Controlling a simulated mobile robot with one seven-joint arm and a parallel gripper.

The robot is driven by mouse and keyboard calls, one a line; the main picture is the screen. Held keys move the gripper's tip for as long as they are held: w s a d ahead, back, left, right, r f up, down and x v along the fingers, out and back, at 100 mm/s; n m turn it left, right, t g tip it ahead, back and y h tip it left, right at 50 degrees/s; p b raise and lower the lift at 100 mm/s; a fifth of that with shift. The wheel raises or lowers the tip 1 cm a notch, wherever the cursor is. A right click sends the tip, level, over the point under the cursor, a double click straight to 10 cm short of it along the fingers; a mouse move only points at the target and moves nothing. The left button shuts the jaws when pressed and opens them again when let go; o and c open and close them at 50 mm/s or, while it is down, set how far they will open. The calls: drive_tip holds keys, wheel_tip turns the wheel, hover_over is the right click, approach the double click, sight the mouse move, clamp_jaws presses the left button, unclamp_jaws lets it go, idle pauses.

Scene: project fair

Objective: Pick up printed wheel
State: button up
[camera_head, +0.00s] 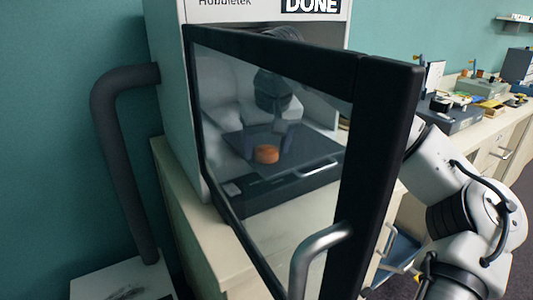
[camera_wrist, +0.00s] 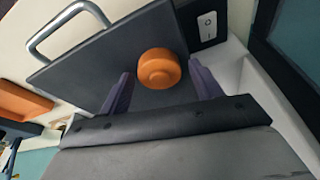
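The printed wheel (camera_head: 266,154) is a small orange disc on the dark build plate (camera_head: 308,161) inside the printer, seen through the open glass door. In the wrist view the wheel (camera_wrist: 158,69) lies on the grey plate (camera_wrist: 95,58), just ahead of and between the two purple-grey fingers of my gripper (camera_wrist: 163,82). The gripper is open, with a gap on both sides of the wheel. In the head view my gripper (camera_head: 281,133) shows dimly through the glass, just above the wheel.
The printer's glass door (camera_head: 270,130), with a dark frame and metal handle (camera_head: 318,243), stands open between the head camera and the plate. The plate has a metal handle (camera_wrist: 62,17). A white printer wall (camera_wrist: 270,95) is close on the right in the wrist view.

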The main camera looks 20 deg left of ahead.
drive_tip(key=c, duration=0.8)
drive_tip(key=shift+r, duration=0.15)
wheel_tip(320, 180, up, 20)
drive_tip(key=p, duration=1.9)
drive_tip(key=shift+d+f, duration=0.1)
drive_tip(key=shift+f, duration=0.15)
